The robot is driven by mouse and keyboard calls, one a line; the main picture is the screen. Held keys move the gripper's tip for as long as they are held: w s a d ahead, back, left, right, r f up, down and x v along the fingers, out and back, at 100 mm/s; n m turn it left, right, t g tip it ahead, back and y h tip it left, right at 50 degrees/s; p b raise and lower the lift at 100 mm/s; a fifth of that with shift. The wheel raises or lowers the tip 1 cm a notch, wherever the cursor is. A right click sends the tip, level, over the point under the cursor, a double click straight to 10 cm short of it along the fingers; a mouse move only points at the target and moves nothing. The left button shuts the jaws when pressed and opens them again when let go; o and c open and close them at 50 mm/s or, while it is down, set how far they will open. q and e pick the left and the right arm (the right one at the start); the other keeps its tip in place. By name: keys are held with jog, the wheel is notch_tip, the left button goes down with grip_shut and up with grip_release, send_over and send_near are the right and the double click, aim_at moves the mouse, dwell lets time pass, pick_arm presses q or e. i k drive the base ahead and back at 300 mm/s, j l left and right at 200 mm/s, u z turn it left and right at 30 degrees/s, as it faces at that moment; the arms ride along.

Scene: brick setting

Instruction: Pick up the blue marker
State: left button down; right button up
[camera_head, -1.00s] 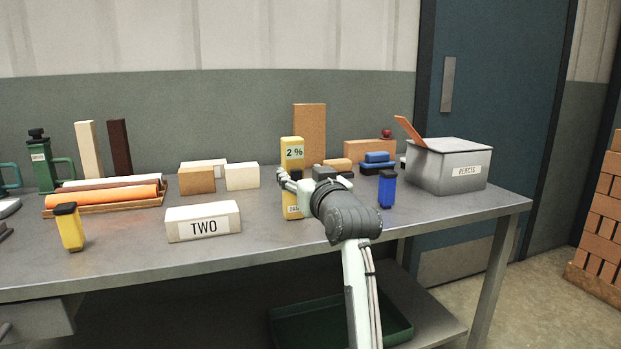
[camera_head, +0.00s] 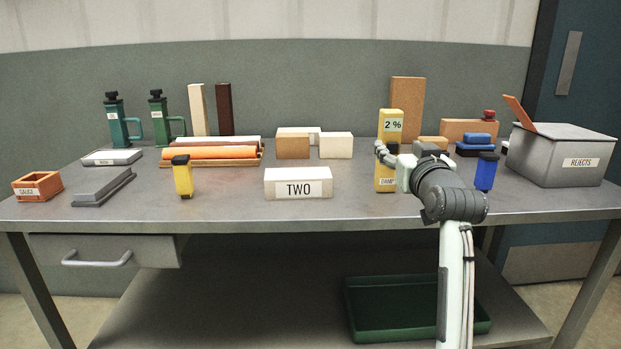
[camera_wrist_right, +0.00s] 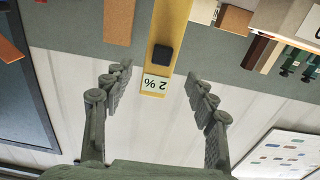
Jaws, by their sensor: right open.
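The blue marker (camera_head: 485,174), a short upright blue block with a black cap, stands on the table near the right end, in front of the grey rejects box. My right gripper (camera_head: 402,160) is left of it, in front of the tall yellow "2 %" box (camera_head: 389,124). In the right wrist view the gripper (camera_wrist_right: 158,76) is open with nothing held; the yellow box (camera_wrist_right: 160,55) shows between its fingers. Whether they touch it I cannot tell. The blue marker does not show in the wrist view. My left gripper is not in view.
Blue-and-black blocks (camera_head: 476,147) lie behind the marker. The rejects box (camera_head: 560,172) is close on its right. A white "TWO" block (camera_head: 298,184) and a yellow marker-like piece (camera_head: 182,178) stand farther left. The table's front strip (camera_head: 350,212) is mostly clear.

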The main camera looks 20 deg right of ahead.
aim_at(488, 162)
jog(key=z, duration=1.35)
